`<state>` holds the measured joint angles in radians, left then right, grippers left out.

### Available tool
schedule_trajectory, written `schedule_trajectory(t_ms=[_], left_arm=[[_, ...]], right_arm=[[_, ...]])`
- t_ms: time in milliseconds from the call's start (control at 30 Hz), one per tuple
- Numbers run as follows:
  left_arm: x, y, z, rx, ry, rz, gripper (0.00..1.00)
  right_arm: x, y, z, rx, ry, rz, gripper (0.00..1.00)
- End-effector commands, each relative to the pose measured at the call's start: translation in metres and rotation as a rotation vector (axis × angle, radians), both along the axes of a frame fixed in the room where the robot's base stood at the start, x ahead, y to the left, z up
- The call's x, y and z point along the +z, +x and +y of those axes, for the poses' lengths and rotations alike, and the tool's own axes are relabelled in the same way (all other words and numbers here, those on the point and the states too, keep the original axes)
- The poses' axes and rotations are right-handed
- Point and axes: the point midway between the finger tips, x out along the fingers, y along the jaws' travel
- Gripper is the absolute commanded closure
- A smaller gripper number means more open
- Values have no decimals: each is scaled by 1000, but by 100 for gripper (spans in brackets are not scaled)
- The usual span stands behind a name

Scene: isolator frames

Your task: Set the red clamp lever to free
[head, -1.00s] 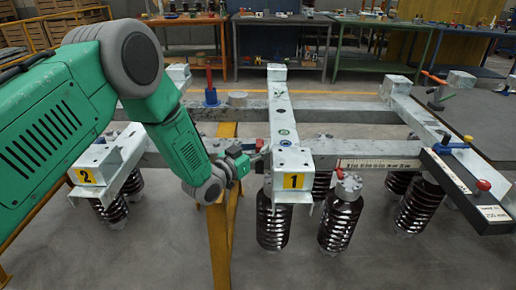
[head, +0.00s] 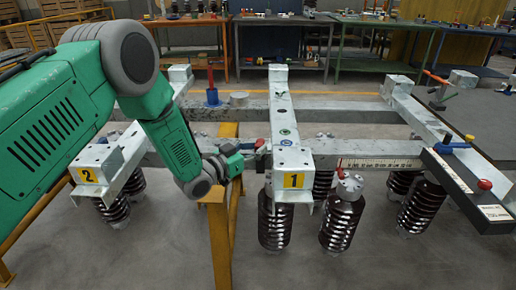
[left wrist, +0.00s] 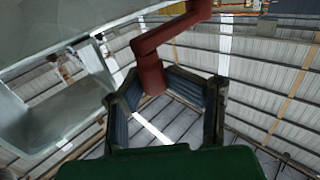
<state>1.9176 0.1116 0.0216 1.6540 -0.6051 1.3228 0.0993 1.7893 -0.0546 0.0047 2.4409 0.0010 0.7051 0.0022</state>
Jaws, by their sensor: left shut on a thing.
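The red clamp lever (head: 259,143) is at the left side of the pale beam with the yellow label 1. In the left wrist view the red lever (left wrist: 151,70) is a bent bar that runs down from the top edge to between my fingers. My left gripper (head: 244,153) is beside that beam, at the lever. In the left wrist view my left gripper (left wrist: 172,88) is shut on the lever's end, which sits toward the left finger. The exact contact is hard to see. My right gripper is out of view.
The pale steel frame has another beam end labelled 2 (head: 87,175) at left. Dark ribbed insulators (head: 340,222) hang below. A yellow post (head: 220,240) stands under my left gripper. A dark bar with a red knob (head: 485,184) is at right. Workbenches (head: 280,48) stand behind.

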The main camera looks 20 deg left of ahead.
Motion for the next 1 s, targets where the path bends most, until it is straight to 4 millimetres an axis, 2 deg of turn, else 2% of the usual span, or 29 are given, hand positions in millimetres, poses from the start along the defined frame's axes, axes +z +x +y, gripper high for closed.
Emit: schedule_trajectory(t_ms=[967,1000], left_arm=[[6,4,6,1,-2,-15,100],[6,4,5,2,-1,-15,72]], right_arm=[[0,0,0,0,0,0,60],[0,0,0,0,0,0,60]])
